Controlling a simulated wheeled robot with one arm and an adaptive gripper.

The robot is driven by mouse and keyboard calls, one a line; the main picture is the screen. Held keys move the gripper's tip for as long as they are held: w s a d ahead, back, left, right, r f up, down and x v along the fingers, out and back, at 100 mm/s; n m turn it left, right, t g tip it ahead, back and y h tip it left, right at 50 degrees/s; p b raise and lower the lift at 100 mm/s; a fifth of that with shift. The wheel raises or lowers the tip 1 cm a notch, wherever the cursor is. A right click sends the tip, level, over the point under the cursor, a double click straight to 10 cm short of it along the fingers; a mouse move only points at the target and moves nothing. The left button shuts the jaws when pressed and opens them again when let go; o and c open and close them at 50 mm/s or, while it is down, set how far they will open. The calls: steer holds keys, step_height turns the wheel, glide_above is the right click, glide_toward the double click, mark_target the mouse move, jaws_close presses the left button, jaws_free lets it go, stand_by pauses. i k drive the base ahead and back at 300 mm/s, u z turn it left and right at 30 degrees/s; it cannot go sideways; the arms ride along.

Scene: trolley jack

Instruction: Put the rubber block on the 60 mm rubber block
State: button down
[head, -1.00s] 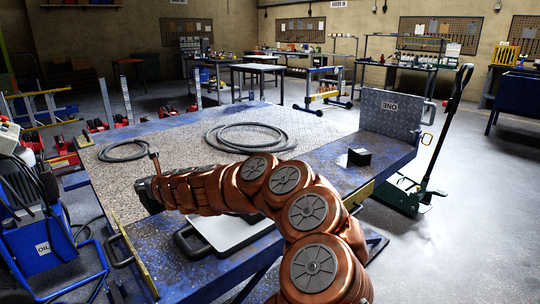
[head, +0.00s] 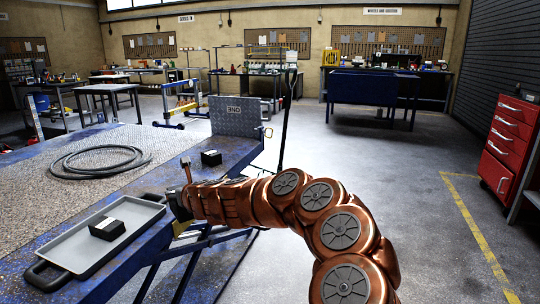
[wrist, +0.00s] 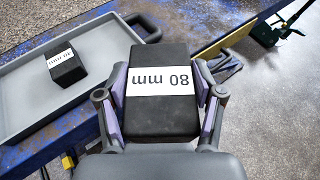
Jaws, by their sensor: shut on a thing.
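My gripper (wrist: 161,100) is shut on a black rubber block (wrist: 165,120) with a white label reading 80 mm, upside down in the wrist view. In the head view my gripper (head: 176,204) is at the right end of a grey tray (head: 72,262); the held block is hidden there. Another black block (wrist: 66,66) with a white label lies in the tray; its size number is hard to read. It also shows in the head view (head: 107,228). A third black block (head: 211,158) sits on the blue table edge beyond my gripper; its label is not readable.
A dark jack handle (head: 287,110) stands behind. Open floor lies to the right, with a red drawer cabinet (head: 510,150).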

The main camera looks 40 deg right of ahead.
mark_target(210, 152)
steer(key=z, duration=0.4)
steer(key=k, duration=0.55)
steer(key=z, duration=0.95)
steer(key=i, duration=2.15)
steer(key=u, duration=1.45)
steer(key=i, duration=0.6)
steer(key=u, duration=0.6)
